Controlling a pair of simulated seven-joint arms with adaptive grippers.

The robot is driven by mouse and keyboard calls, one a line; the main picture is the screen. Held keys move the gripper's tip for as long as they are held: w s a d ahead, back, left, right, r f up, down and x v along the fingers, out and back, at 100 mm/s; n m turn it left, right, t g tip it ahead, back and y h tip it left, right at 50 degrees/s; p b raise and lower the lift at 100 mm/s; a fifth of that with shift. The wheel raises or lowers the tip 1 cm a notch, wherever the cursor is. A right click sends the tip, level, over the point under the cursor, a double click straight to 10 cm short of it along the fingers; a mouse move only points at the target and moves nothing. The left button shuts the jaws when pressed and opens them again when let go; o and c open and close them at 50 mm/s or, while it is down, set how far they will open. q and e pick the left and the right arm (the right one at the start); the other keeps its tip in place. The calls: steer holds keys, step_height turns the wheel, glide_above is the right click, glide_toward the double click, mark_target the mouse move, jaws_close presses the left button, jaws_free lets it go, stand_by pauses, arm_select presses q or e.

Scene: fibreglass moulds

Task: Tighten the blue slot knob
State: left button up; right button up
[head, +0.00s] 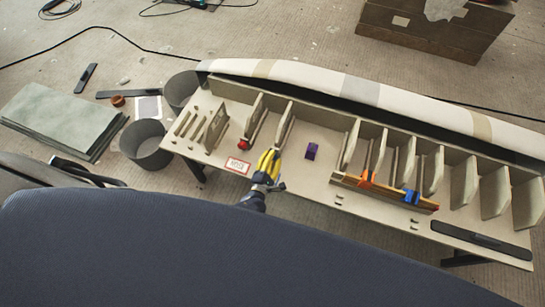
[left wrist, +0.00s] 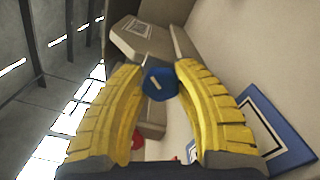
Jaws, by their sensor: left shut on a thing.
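The blue slot knob (left wrist: 160,84) shows in the left wrist view, round with a pale slot across its face. My left gripper (left wrist: 160,72) has its two yellow ribbed fingers closed on the knob from both sides near their tips. In the head view the left gripper (head: 270,160) is at the front of the mould bench, just right of a red knob (head: 243,144). The blue knob is hidden by the fingers there. My right gripper is in neither view.
Upright ribs stand along the bench (head: 292,172). A purple block (head: 312,151) lies right of the gripper. An orange clamp (head: 366,179) and a blue clamp (head: 411,197) sit on a wooden strip farther right. A red-edged label (head: 237,165) is at left.

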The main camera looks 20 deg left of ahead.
arm_select(q)
steer(key=m, duration=0.4)
steer(key=shift+w+d+m, duration=0.1)
steer(key=shift+d+m, duration=0.2)
steer(key=shift+m, duration=0.7)
steer(key=shift+d+f+m, duration=0.15)
steer(key=shift+m, duration=0.25)
steer(key=o, duration=1.2)
steer(key=shift+a, duration=0.25)
steer(key=shift+o, duration=0.2)
